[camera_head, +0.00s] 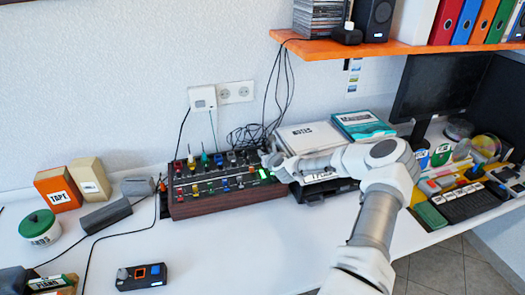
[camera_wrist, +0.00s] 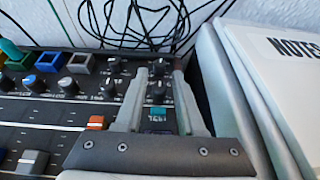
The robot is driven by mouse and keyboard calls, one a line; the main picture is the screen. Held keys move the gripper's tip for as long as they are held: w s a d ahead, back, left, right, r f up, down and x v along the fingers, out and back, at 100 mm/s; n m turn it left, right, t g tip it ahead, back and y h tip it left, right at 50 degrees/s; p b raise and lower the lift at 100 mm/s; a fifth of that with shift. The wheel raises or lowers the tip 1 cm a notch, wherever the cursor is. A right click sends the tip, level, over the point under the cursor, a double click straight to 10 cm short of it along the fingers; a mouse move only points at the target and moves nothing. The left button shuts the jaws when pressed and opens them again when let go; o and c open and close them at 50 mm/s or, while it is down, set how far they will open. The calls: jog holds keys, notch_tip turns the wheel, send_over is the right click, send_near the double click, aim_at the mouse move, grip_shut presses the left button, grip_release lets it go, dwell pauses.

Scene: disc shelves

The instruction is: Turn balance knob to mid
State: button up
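The mixer (camera_head: 212,208) is a dark panel with wooden sides, coloured knobs and sliders, standing on the white desk against the wall. In the wrist view its right end shows several small black knobs with white marks. One black knob (camera_wrist: 157,93) and another just beyond it lie between my fingers in the picture. I cannot read a label that tells which is the balance knob. My gripper (camera_wrist: 160,74) is over the mixer's right end, its two grey fingers apart with nothing held. Whether the fingertips touch the panel is unclear. In the head view my gripper (camera_head: 274,165) is small and partly hidden.
A white notes binder (camera_wrist: 270,60) lies close on the right of the mixer. Black cables (camera_wrist: 140,22) hang behind it. An orange shelf (camera_head: 400,47) is above on the right.

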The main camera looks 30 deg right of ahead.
aim_at(262, 149)
jog(key=shift+x, duration=2.65)
grip_shut()
